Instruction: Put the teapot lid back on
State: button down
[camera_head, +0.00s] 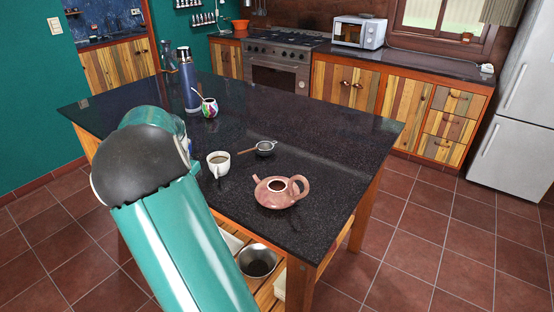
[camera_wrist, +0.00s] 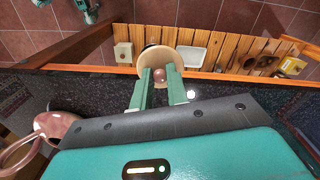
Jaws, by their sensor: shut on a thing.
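The pinkish-brown teapot (camera_head: 281,194) stands upright on the dark island top, its round top opening uncovered. Part of it shows at the left edge of the wrist view (camera_wrist: 52,128), apart from my fingers. My gripper (camera_wrist: 160,82) is shut on a small, round, reddish-brown piece, apparently the lid (camera_wrist: 159,75), near the counter's edge. In the head view, my arm hides the gripper and lid.
A white cup (camera_head: 219,164), a strainer (camera_head: 265,148), a painted gourd cup (camera_head: 209,108) and a blue flask (camera_head: 189,80) stand on the island (camera_head: 325,135). A bowl (camera_head: 258,262) sits on the slatted shelf below. The counter right of the strainer is clear.

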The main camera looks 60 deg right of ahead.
jog(key=s+d+r+m, duration=0.5)
jog(key=s+d+r, duration=0.15)
jog(key=s, duration=0.25)
jog(key=s+d+r+m, duration=0.5)
jog(key=s+d, duration=0.2)
jog(key=s, duration=0.2)
jog(key=shift+s+d+f+m, duration=0.2)
jog(key=shift+s+f+m, duration=0.2)
jog(key=shift+s+f, duration=0.5)
jog(key=shift+s+d+f+m, duration=0.15)
jog(key=shift+s+f+m, duration=0.25)
jog(key=shift+s+f, duration=0.45)
jog(key=shift+s+d+f+m, duration=0.2)
jog(key=shift+s+f+m, duration=0.35)
jog(key=shift+f, duration=0.55)
jog(key=shift+f, duration=0.3)
jog(key=shift+f, duration=0.3)
jog(key=shift+f, duration=0.7)
